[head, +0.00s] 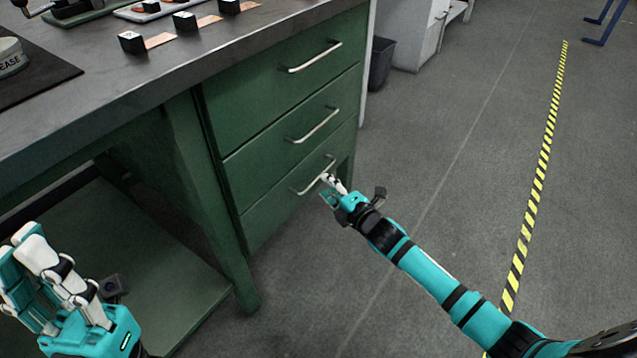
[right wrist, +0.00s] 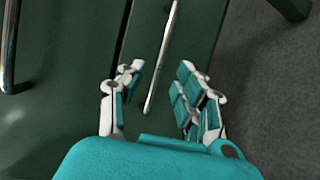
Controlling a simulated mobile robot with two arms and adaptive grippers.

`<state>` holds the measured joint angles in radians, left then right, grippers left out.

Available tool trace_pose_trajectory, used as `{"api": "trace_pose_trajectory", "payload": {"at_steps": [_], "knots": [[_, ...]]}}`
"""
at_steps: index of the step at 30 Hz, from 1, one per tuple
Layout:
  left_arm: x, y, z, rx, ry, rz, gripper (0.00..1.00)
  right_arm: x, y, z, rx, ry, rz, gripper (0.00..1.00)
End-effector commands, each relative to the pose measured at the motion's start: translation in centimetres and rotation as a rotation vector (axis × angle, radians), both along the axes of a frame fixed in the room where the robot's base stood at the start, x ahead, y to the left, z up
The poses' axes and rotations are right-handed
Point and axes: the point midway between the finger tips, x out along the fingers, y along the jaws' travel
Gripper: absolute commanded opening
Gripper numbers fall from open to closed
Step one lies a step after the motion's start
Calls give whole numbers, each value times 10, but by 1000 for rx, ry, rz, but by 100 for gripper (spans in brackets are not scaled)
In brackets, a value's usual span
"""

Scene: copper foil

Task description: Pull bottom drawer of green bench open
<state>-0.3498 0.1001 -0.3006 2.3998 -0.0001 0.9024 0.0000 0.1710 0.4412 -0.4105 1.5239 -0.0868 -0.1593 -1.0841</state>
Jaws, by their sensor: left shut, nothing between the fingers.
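The green bench has a stack of three drawers, all looking shut. The bottom drawer (head: 266,217) has a silver bar handle (head: 306,188), also seen in the right wrist view (right wrist: 163,55). My right gripper (head: 328,183) is at the right part of this handle and hides some of it. In the right wrist view the right gripper (right wrist: 160,88) is open, with fingers apart on either side of the handle's near end. I cannot see them touching the bar. My left gripper (head: 28,255) is shut and empty at the lower left, in front of the bench's lower shelf.
The middle drawer (head: 250,151) and top drawer (head: 255,85) have similar bar handles. Black blocks (head: 132,42) and copper strips lie on the dark benchtop (head: 190,75). The grey floor (head: 430,140) right of the drawers is open, crossed by yellow-black tape (head: 537,185). A dark bin (head: 381,64) stands behind.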

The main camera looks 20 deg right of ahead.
Motion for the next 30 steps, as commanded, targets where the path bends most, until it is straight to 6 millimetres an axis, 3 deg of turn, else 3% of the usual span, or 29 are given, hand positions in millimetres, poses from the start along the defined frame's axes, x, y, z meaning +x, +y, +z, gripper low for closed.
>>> {"api": "trace_pose_trajectory", "payload": {"at_steps": [3, 9, 21, 30], "knots": [[2, 0, -5, 1, -23, 2, 0, 24, 6, -7, 2, -3, 0, 34], [6, -2, 0, 5, -55, 3, 0, 47, 12, -11, 1, -1, -1, 34], [7, -2, 4, 7, -65, 4, 0, 54, 15, -11, 2, 1, 0, 34], [7, -2, 4, 7, -66, 3, 0, 54, 14, -11, 2, 1, 0, 0]]}}
